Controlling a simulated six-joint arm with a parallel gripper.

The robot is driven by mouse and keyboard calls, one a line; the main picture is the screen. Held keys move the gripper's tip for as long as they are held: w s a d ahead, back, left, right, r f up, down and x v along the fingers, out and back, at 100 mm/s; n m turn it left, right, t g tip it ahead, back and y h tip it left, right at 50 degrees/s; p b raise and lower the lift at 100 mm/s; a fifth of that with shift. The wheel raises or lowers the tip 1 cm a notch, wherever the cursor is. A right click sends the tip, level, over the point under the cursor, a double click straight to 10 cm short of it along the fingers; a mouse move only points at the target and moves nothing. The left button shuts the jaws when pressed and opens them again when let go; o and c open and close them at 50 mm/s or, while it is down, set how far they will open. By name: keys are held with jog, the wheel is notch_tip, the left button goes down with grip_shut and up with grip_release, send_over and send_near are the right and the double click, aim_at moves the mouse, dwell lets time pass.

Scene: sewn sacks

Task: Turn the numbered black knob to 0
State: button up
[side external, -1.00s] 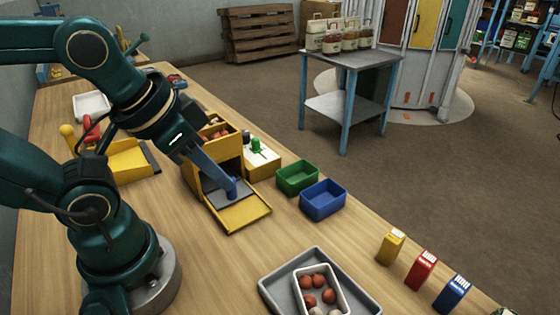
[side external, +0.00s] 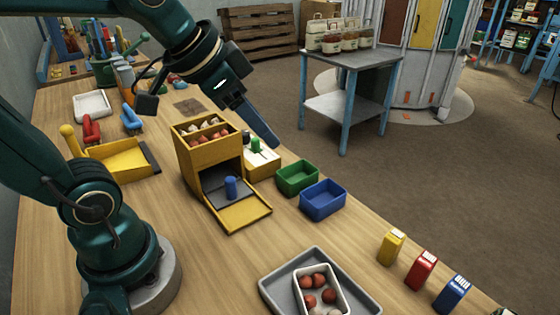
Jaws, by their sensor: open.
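A cream-and-yellow box (side external: 263,165) stands just right of the yellow cabinet, with a green knob or button (side external: 255,145) on top. A small dark part (side external: 246,137) shows at its back left. It may be the black knob, but no numbers are readable and my gripper partly crowds the view there. My gripper (side external: 271,138) is open and points down over the back of this box, its fingers seen edge-on. I cannot tell whether it touches anything.
The yellow cabinet (side external: 192,160) holds red and white balls on top and a blue cylinder (side external: 231,187) in its open lower bay. Green (side external: 297,188) and blue (side external: 334,211) bins stand right of the box. A grey tray (side external: 272,286) lies in front.

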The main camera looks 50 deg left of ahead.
jog(key=w+a+f+n, duration=0.1)
jog(key=w+a+f, duration=0.1)
jog(key=a, duration=0.4)
jog(key=w+a+f+n+g, duration=0.1)
jog(key=w+a+f, duration=0.1)
jog(key=w+a, duration=0.2)
jog(key=w+a+f+n+y, duration=0.1)
jog(key=w+a+f, duration=0.1)
jog(key=a, duration=0.6)
jog(key=shift+w+a, duration=0.25)
jog(key=shift+w, duration=0.45)
jog(key=n+g, duration=0.1)
jog(key=n, duration=0.1)
send_over(243, 132)
jog(key=s, duration=0.2)
jog(key=f, duration=0.4)
jog(key=shift+d, duration=0.4)
jog(key=shift+s+a+f, duration=0.1)
jog(key=shift+f, duration=0.15)
jog(key=shift+x, duration=2.3)
grip_shut()
